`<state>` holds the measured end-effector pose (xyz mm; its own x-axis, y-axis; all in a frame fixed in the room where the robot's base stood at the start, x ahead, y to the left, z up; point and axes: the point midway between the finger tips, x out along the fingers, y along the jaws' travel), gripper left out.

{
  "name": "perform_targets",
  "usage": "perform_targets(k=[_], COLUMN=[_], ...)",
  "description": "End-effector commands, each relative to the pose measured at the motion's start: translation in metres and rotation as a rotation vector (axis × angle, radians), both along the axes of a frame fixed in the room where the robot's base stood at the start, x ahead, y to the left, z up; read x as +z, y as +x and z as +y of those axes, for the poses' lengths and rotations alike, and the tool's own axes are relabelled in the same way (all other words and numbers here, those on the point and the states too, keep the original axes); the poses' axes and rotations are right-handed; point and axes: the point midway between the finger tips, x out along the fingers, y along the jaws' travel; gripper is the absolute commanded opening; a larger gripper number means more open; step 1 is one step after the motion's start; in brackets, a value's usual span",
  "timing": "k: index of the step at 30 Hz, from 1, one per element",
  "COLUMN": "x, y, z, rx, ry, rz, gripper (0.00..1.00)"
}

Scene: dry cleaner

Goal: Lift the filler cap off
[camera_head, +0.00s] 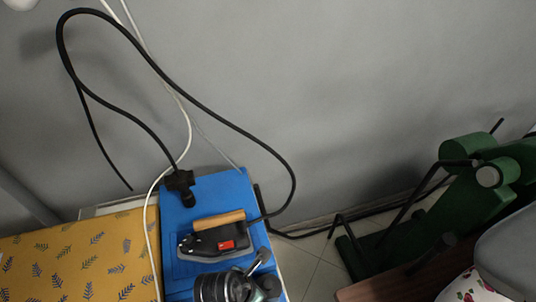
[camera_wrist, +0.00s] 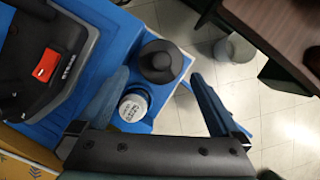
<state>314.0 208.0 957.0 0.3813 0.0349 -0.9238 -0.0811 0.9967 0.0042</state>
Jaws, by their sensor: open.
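A black round cap with a raised knob (camera_wrist: 160,62), which looks like the filler cap, sits on the blue steam unit (camera_wrist: 112,30) in the wrist view. My gripper (camera_wrist: 160,76) is open, with one finger to the left of the cap and one to the right. The cap lies between and slightly beyond the fingertips in the picture; I cannot tell how much height separates them. A smaller white-topped round fitting (camera_wrist: 133,107) with print stands close to the left finger. In the head view my arm covers this end of the blue unit (camera_head: 215,187), and I cannot make out the cap.
An iron (camera_head: 212,240) with a wooden handle rests on the blue unit, left of the cap in the wrist view (camera_wrist: 48,62). A black hose (camera_head: 255,140) loops by the wall. A yellow patterned board (camera_head: 80,262) is left; green machinery (camera_head: 450,225) is right.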

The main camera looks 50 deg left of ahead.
Motion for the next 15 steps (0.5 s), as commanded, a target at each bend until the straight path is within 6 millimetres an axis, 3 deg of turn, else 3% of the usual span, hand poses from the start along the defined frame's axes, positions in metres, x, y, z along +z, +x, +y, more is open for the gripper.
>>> perform_targets(k=[5, 15], x=[-0.008, -0.043], y=[0.006, 0.025], z=[0.001, 0.0], rx=[-0.001, -0.001], ry=[0.0, 0.0], rz=[0.0, 0.001], gripper=[1.0, 1.0])
